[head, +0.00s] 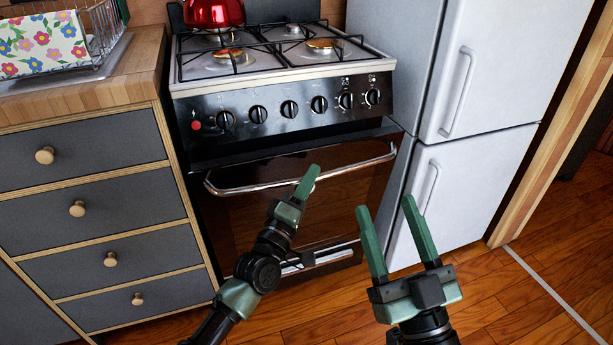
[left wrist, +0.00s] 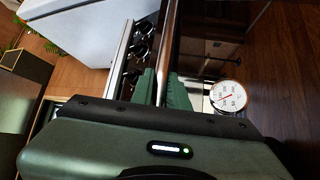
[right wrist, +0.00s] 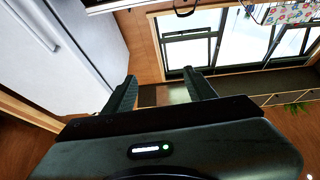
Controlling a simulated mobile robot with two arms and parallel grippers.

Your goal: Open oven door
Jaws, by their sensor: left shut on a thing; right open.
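The oven (head: 280,110) stands between the drawers and the fridge. Its dark glass door (head: 350,200) seems tilted slightly outward at the top, with a dark band between it and the knob panel. The silver handle (head: 245,187) runs across the upper door. My left gripper (head: 308,180) is shut on the handle, right of its middle. In the left wrist view, its green fingers (left wrist: 165,90) are around the bar. My right gripper (head: 395,232) is open and empty, in front of the fridge at the oven's right; its spread fingers show in the right wrist view (right wrist: 160,92).
A red kettle (head: 213,12) stands on the stove top. Grey drawers (head: 95,210) are close on the left, and the white fridge (head: 455,190) is on the right. A round dial (left wrist: 228,96) shows beside the left fingers. Wooden floor is clear at right.

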